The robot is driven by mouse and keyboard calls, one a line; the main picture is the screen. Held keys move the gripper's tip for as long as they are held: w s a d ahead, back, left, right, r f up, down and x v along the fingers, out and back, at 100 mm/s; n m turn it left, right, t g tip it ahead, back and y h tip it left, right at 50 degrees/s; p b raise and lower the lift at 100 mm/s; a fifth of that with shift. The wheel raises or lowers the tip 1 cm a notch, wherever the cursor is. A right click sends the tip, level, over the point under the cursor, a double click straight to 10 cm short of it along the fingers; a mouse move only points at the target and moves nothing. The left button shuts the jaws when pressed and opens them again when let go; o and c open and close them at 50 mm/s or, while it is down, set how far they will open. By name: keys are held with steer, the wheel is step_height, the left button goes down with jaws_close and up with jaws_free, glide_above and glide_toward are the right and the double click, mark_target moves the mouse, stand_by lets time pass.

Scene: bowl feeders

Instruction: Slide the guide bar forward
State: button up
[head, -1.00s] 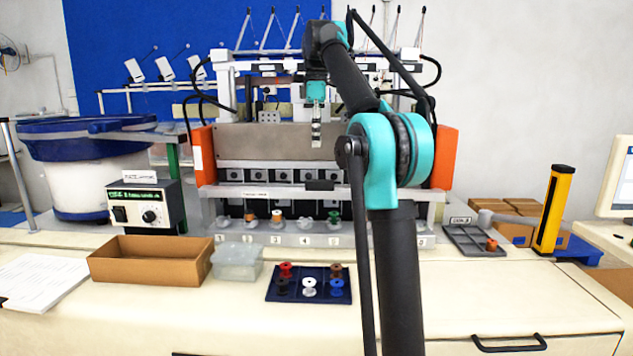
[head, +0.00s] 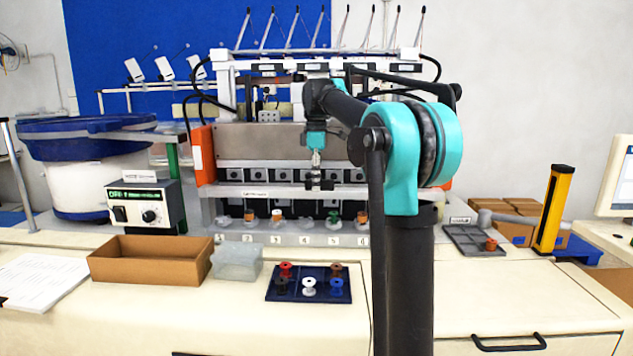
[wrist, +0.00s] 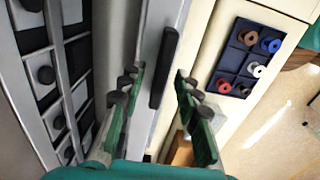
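The guide bar (head: 255,191) is a long pale grey bar across the front of the machine, with a small label on its left part. A black handle (wrist: 170,68) stands on the bar, which also shows in the wrist view (wrist: 152,22). My gripper (wrist: 157,75) is open, with its green fingers to either side of the handle's line. The handle shows in the gap between the fingertips, nearer the right one; I cannot tell whether they touch it. In the head view my gripper (head: 318,172) points down at the bar's middle and partly hides the handle.
Numbered stations with several spools (head: 277,216) stand below the bar. A blue tray (head: 309,297) of spools, a clear bin (head: 236,262) and a cardboard box (head: 150,262) sit on the counter in front. A grey tray (head: 472,240) lies to the right.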

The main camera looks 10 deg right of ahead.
steer(key=shift+c, duration=0.3)
jaws_close()
steer(key=shift+s+a, duration=0.15)
steer(key=shift+s, duration=0.6)
steer(key=shift+o, duration=0.3)
jaws_free()
